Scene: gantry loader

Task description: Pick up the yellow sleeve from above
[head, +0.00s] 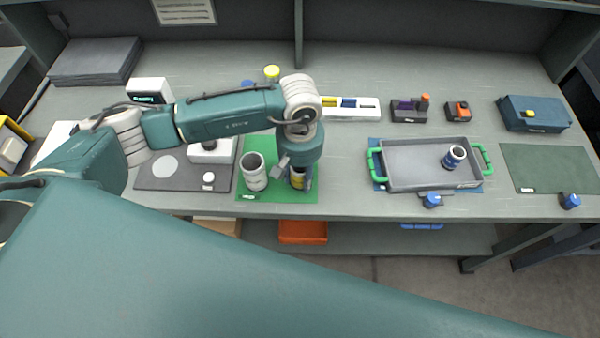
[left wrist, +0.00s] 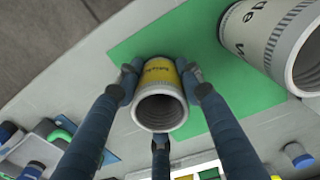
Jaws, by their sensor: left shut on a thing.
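The yellow sleeve (left wrist: 160,75) is a short hollow cylinder with a yellow band and a pale ribbed inside. It stands on the green mat (head: 278,152), and in the head view the sleeve (head: 297,183) is mostly hidden behind my left gripper. My left gripper (head: 300,180) points down over it from above. In the left wrist view its blue fingers (left wrist: 158,88) are around the sleeve and shut on it. Whether the sleeve is off the mat cannot be told. My right gripper is not in view.
A larger white sleeve (head: 255,172) stands on the mat close to the left of my gripper. A grey tray (head: 420,160) with green handles holds a blue-banded sleeve (head: 454,156) to the right. A dark plate (head: 170,178) lies left of the mat.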

